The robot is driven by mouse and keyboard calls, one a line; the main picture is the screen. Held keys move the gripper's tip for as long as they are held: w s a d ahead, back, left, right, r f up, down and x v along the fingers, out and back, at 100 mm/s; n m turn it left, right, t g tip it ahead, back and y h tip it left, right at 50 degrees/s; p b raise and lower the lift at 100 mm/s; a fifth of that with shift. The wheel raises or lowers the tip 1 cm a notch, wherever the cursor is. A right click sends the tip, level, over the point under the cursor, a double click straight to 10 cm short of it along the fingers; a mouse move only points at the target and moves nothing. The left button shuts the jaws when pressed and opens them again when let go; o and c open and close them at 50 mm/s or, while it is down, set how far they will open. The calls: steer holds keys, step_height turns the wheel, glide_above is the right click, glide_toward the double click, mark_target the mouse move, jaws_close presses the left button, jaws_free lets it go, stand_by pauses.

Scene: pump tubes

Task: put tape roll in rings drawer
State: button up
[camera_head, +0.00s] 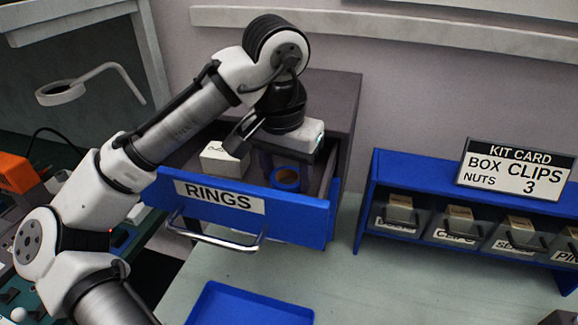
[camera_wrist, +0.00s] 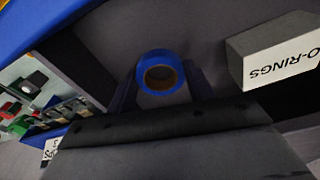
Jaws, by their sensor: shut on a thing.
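The tape roll (camera_head: 286,187) is a small blue ring with a brown core, inside the open rings drawer (camera_head: 283,211). In the wrist view the tape roll (camera_wrist: 160,56) sits between the two dark fingers of my gripper (camera_wrist: 163,88). My gripper (camera_head: 284,170) points down into the drawer from above and is shut on the roll. I cannot tell whether the roll touches the drawer floor. The drawer has a blue front, a white RINGS label and a metal handle. My gripper's body hides part of the drawer's inside.
A white O-RINGS box (camera_head: 224,160) lies in the drawer, left of the roll; it also shows in the wrist view (camera_wrist: 280,52). A blue bin rack (camera_head: 366,205) with a kit card (camera_head: 515,170) stands right. A blue tray (camera_head: 240,305) lies in front on the bench.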

mark_target(282, 185)
steer(key=shift+s+a, duration=0.1)
steer(key=shift+s, duration=0.15)
steer(key=o, duration=1)
steer(key=shift+w, duration=0.1)
steer(key=shift+c, duration=0.2)
step_height(282, 185, up, 12)
steer(key=s+b, duration=0.1)
steer(key=shift+s+a+b, duration=0.2)
steer(key=shift+a+b, duration=0.05)
steer(key=shift+b, duration=0.1)
steer(key=shift+r, duration=0.1)
